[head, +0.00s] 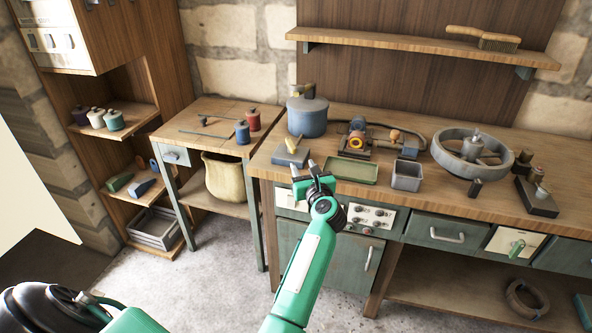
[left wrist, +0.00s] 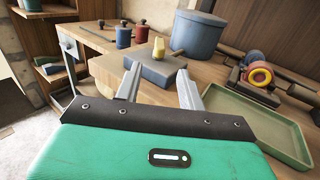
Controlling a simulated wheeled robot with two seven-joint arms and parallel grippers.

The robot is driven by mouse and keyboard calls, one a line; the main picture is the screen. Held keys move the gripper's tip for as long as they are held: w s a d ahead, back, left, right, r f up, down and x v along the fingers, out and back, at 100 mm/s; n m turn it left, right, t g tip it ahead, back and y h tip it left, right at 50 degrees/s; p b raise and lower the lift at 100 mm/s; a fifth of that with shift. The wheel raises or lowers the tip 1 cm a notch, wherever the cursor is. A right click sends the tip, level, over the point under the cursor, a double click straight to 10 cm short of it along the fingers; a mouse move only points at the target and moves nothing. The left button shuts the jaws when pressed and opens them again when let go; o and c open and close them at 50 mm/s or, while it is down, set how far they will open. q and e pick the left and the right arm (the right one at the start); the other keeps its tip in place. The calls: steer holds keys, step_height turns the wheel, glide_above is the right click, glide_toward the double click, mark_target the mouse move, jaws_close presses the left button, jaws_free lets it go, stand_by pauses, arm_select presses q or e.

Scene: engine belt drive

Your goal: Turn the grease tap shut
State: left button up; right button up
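A low blue-grey block (head: 288,155) with a cream-yellow upright knob (head: 292,144) on top stands at the bench's left front; this looks like the grease tap, though I cannot be sure. In the left wrist view the block (left wrist: 152,68) and knob (left wrist: 158,47) sit just beyond my fingertips. My left gripper (head: 303,168) is in front of the block. In the left wrist view its two fingers (left wrist: 160,84) are apart with nothing between them. Whether they touch the block is unclear. My right gripper is not in view.
A blue lidded pot (head: 307,118) stands behind the block. A green tray (head: 349,171), a grey bin (head: 407,175) and a small motor (head: 356,140) lie to the right. A large pulley wheel (head: 472,155) is further right. A side table (head: 210,120) holds blue and red canisters.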

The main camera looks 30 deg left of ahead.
arm_select(q)
steer(key=shift+s+d, duration=0.35)
steer(key=shift+d, duration=0.05)
steer(key=shift+o, duration=0.2)
